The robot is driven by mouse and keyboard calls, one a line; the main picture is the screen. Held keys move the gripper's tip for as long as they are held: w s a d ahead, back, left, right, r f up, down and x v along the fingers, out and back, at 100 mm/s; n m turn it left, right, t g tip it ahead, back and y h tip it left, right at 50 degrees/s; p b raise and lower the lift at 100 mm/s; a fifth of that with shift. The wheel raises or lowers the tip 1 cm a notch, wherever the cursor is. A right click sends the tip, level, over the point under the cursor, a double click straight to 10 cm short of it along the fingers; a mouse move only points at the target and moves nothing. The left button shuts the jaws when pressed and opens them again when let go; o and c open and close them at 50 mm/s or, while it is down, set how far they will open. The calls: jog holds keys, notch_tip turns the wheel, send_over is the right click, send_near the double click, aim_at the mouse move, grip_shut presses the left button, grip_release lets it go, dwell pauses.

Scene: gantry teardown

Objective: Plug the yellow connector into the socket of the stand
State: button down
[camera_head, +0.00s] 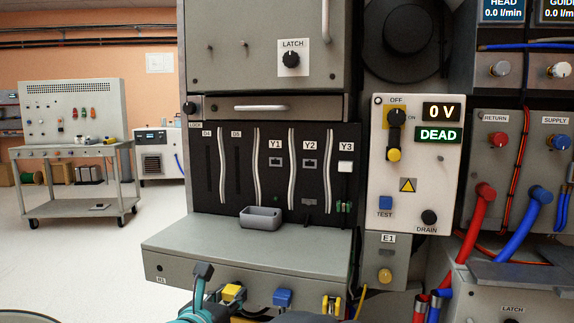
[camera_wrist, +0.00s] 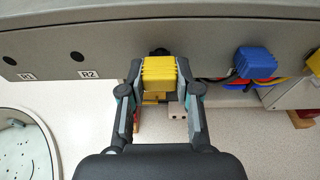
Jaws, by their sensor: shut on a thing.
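The yellow connector (camera_wrist: 158,72) is between the two fingers of my gripper (camera_wrist: 159,92), which is shut on it, in the wrist view. It is against or close to the front face of the grey ledge (camera_wrist: 110,35); I cannot tell whether it touches. In the head view the yellow connector (camera_head: 232,292) shows below the ledge (camera_head: 250,243), with a dark and teal part of my gripper (camera_head: 217,285) beside it. I cannot tell which part is the stand, and no empty socket for the connector is clearly visible.
A blue connector (camera_wrist: 256,62) with cables sits to the right, also below the ledge in the head view (camera_head: 282,298). Another yellow part (camera_head: 331,305) is farther right. A grey bin (camera_head: 261,217) stands on the ledge. A cart (camera_head: 75,150) stands far left across open floor.

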jog(key=shift+f+v, duration=0.25)
jog(key=shift+v, duration=0.95)
jog(key=shift+f+v, duration=0.25)
jog(key=shift+v, duration=1)
jog(key=shift+s, duration=0.1)
